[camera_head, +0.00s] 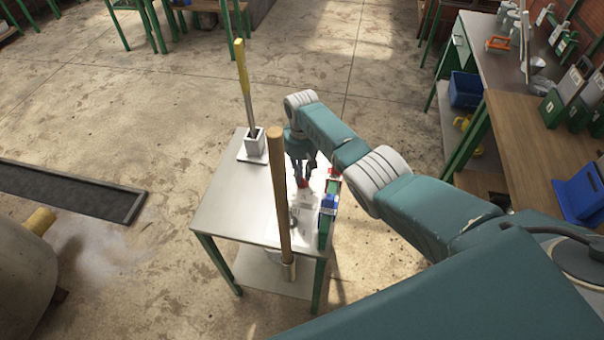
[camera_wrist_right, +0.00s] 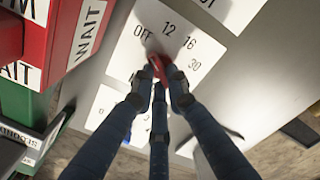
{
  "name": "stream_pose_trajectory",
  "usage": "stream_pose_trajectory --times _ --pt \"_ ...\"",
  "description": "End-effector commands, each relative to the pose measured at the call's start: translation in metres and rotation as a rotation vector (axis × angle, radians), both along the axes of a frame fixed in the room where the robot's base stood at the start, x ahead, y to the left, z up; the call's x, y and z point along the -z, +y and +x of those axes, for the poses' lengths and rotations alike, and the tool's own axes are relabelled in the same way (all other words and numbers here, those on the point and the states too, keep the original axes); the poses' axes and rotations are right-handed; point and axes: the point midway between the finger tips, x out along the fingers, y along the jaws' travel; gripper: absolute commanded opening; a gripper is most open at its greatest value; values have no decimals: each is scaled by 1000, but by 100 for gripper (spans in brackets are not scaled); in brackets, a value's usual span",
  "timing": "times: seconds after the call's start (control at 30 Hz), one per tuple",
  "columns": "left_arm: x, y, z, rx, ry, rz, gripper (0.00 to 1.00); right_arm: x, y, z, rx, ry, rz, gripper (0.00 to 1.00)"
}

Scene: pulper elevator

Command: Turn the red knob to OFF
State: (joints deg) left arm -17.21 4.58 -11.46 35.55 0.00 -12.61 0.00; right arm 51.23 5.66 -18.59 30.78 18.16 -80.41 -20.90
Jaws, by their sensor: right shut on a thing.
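The red knob (camera_wrist_right: 157,66) sits on a white dial plate (camera_wrist_right: 205,56) printed with OFF, 12, 16 and 30. My right gripper (camera_wrist_right: 160,88) is shut on the knob, its dark fingers around it. The fingers hide part of the knob and dial, so I cannot tell which mark the knob points to. In the head view, my right gripper (camera_head: 303,178) reaches down to the small metal table, with a bit of red at its fingertips. My left gripper is not in view.
Red and green WAIT blocks (camera_wrist_right: 58,40) stand left of the dial. A workbench (camera_head: 525,140) is at the right.

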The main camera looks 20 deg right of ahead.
Motion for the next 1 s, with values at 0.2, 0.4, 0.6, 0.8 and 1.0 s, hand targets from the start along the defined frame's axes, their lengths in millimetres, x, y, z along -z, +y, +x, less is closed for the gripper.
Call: stream_pose_trajectory --times 0.2,0.4,0.6,0.8,1.0 --pt "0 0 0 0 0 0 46 -2 0 2 -26 -4 0 0" --pt "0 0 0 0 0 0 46 -2 0 2 -27 -5 -1 0" --pt "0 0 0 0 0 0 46 -2 0 2 -27 -5 -1 26" --pt "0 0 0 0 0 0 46 -1 0 1 -25 -2 0 33" --pt "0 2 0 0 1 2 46 -3 0 1 -25 -2 0 33"
